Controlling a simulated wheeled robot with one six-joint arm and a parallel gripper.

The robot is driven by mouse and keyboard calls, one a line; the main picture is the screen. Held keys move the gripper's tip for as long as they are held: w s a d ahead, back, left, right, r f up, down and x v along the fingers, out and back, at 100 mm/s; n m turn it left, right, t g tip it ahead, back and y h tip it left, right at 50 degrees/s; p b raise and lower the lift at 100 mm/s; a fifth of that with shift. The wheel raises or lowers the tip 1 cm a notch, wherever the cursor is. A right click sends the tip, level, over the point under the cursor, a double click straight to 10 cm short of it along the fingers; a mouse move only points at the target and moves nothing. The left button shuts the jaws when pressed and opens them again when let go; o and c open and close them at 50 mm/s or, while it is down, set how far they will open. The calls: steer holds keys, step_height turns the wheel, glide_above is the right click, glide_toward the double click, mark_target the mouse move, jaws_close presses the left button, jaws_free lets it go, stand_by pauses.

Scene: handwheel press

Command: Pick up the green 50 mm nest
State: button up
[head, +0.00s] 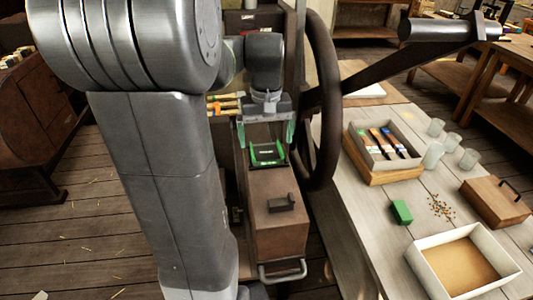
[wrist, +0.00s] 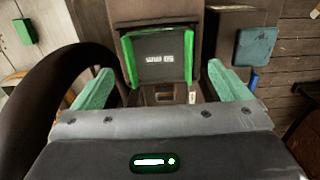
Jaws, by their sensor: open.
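The green 50 mm nest (head: 267,158) sits on the press, just behind the brown box-like part with a dark handle. In the wrist view the nest (wrist: 160,57) is a dark plate with green side rims and upside-down white lettering that reads 50 mm. My gripper (head: 266,143) is open and points down above the nest. In the wrist view my gripper (wrist: 160,72) has its two pale green fingers spread wide, one toward each side of the nest, with nothing held between them. I cannot tell how much height separates the fingertips from the nest.
The large dark handwheel (head: 324,95) and its crank handle (head: 440,30) stand close to the right of my gripper. On the bench are a tray of brushes (head: 385,145), a green block (head: 401,212), glass jars and an open white box (head: 440,262).

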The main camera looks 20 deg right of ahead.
mark_target(266, 152)
steer(key=shift+s+f, duration=0.1)
steer(key=shift+f, duration=1.3)
steer(key=shift+r, duration=0.1)
steer(key=c, duration=1.4)
